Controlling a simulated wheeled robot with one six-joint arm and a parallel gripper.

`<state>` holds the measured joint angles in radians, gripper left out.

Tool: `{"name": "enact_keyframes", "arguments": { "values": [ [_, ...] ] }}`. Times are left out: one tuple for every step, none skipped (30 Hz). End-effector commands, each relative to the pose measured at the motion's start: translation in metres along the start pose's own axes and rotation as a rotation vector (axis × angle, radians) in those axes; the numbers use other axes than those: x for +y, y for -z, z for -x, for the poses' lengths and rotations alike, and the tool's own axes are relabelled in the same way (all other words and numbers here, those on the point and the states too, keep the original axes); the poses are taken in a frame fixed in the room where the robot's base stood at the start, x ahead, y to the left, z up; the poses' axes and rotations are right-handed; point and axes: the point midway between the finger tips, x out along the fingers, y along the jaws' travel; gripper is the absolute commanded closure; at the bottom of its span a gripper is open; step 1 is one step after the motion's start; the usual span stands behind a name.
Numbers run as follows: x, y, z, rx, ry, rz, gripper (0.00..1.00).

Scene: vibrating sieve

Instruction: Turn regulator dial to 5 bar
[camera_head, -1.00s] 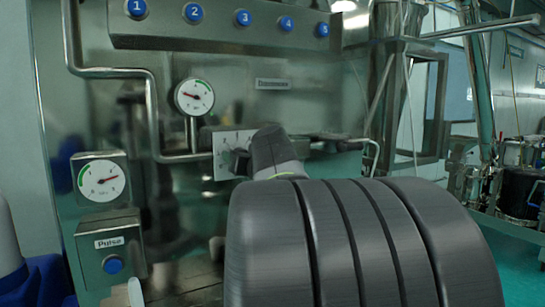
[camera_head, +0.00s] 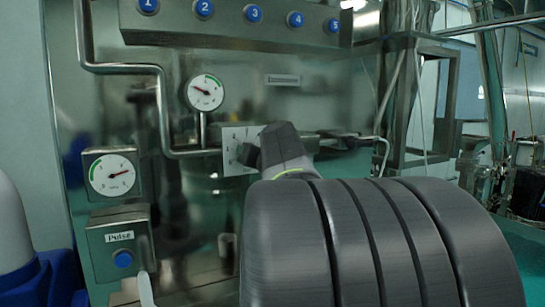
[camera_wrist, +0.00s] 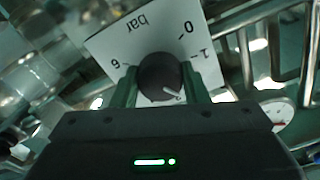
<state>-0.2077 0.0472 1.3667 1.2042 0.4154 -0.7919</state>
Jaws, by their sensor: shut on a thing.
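The regulator dial (camera_wrist: 158,70) is a round black knob with a white pointer line, in the middle of the wrist view. The pointer slants toward the lower right, toward my gripper body. My gripper (camera_wrist: 165,82) is shut on the dial, one finger on each side.
A round pressure gauge (camera_head: 205,92) stands above the plate, its needle pointing up-left. Another gauge (camera_head: 112,175) is at the left, above a "Pulse" box (camera_head: 118,248) with a blue button. Numbered blue buttons line the top panel (camera_head: 230,28). Pipes run around the plate.

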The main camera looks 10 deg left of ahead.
Motion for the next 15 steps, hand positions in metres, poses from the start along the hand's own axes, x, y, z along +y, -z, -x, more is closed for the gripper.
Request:
{"name": "enact_keyframes", "arguments": {
  "values": [
    [0.0004,-0.0013,0.0001,0.001,0.0,-0.038,0.82],
    [0.0004,-0.0012,0.0001,0.001,0.0,-0.064,0.82],
    [0.0004,-0.0011,0.0001,0.001,0.0,-0.102,0.82],
    [0.0003,-0.001,0.0001,0.001,0.0,-0.131,0.82],
    [0.0003,-0.0009,0.0001,0.001,0.0,-0.16,0.82],
    [0.0003,-0.0008,0.0001,0.001,0.0,-0.197,0.82],
    [0.0003,-0.0007,0.0001,0.001,0.0,-0.225,0.82],
    [0.0002,-0.0006,0.0001,0.001,0.0,-0.253,0.82],
    [0.0002,-0.0005,0.0001,0.001,0.0,-0.292,0.82],
    [0.0002,-0.0004,0.0001,0.001,0.0,-0.321,0.82],
    [0.0001,-0.0004,0.0001,0.001,0.0,-0.35,0.82],
    [0.0,-0.0003,0.0001,0.001,0.0,-0.388,0.82],
    [0.0,-0.0002,0.0001,0.001,0.0,-0.417,0.82],
    [0.0,-0.0002,0.0001,0.001,0.0,-0.445,0.82],
    [-0.0001,-0.0001,0.0,0.001,0.0,-0.483,0.82]
  ]
}}
